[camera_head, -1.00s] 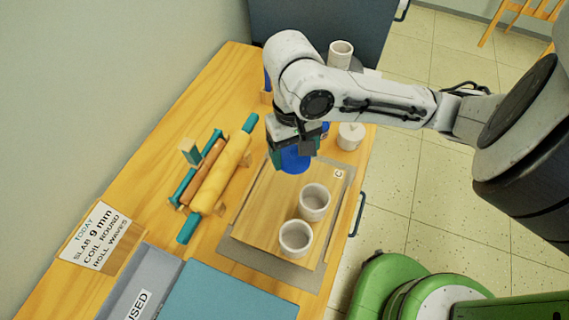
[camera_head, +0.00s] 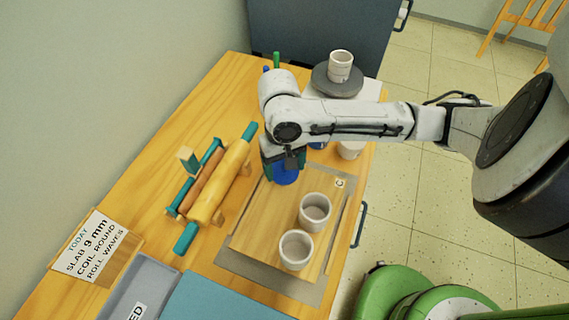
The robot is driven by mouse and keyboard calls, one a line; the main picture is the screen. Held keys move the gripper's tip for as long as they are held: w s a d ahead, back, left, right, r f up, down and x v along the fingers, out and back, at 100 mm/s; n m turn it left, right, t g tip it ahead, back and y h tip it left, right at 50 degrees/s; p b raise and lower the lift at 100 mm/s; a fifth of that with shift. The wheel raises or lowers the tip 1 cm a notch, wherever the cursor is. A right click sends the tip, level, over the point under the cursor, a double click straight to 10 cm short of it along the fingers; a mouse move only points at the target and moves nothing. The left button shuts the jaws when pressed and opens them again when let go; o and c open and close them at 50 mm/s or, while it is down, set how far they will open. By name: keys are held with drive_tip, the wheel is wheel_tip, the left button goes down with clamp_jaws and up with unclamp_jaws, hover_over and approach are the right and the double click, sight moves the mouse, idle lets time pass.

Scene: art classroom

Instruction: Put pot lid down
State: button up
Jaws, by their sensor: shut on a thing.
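My gripper (camera_head: 283,165) points down, shut on a blue round thing (camera_head: 286,175), which I take to be the pot lid. Most of its top is hidden by the jaws and wrist. The lid appears over the far left corner of the wooden board (camera_head: 262,222). I cannot tell whether it touches the board. Two pale cups, one (camera_head: 314,213) near the board's middle and one (camera_head: 296,250) nearer me, stand open on the board.
A rolling pin (camera_head: 220,187) on a teal-ended stand lies left of the board. A white pot (camera_head: 350,150) stands beyond the board, partly behind my arm. A grey turntable (camera_head: 322,80) carries another cup (camera_head: 340,66). A grey tray (camera_head: 142,285) and a teal mat (camera_head: 225,300) are in front.

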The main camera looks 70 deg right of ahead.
drive_tip(key=shift+f, duration=0.1)
drive_tip(key=o, duration=1)
drive_tip(key=r, duration=0.4)
drive_tip(key=r+p, duration=0.1)
drive_tip(key=r, duration=0.3)
drive_tip(key=w+d+r, duration=0.1)
drive_tip(key=r, duration=0.3)
drive_tip(key=shift+r, duration=0.1)
